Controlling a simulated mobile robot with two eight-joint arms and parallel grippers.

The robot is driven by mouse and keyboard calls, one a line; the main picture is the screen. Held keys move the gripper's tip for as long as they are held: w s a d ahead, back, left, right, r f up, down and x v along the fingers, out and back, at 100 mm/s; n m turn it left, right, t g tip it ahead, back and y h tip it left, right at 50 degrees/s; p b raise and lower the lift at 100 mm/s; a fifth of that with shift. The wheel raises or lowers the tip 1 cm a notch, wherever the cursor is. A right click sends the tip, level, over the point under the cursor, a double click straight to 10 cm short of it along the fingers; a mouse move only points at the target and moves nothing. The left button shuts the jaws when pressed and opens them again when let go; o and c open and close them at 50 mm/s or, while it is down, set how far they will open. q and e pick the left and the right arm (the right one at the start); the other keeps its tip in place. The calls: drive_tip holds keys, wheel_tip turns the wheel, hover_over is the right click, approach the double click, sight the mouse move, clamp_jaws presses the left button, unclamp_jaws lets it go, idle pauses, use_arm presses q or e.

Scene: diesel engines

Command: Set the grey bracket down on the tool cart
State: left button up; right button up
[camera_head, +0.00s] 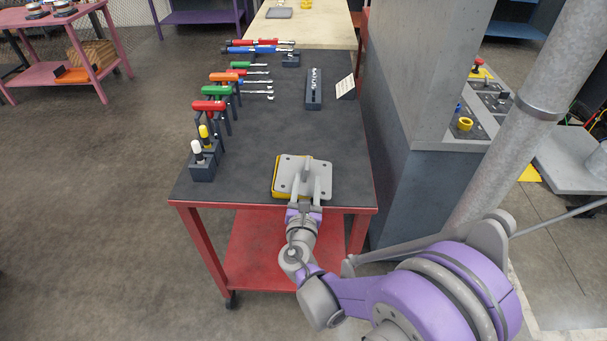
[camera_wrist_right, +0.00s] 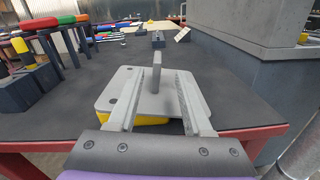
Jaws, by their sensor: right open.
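The grey bracket (camera_head: 318,171) is a flat plate with holes and an upright fin. It lies at the near edge of the tool cart (camera_head: 265,150), which has a dark top and a red frame. A yellow piece (camera_head: 279,178) shows under the plate's left side. My right gripper (camera_head: 304,190) is at the bracket's near side. In the wrist view the bracket (camera_wrist_right: 128,92) sits under the fingers, and my right gripper (camera_wrist_right: 158,98) is open, one finger on each side of the fin with gaps. My left gripper is not in view.
Screwdrivers and other tools stand in holders (camera_head: 202,165) along the cart's left side. A dark socket holder (camera_head: 313,90) and a small white card (camera_head: 345,87) are toward the right. A grey pillar (camera_head: 415,110) stands close to the cart's right. The middle of the top is clear.

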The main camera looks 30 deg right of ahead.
sight(306, 172)
drive_tip(key=x, duration=0.7)
drive_tip(key=shift+w+a+r+p, duration=0.15)
drive_tip(key=shift+a+r+p, duration=0.05)
drive_tip(key=shift+p, duration=0.2)
clamp_jaws()
idle(0.9)
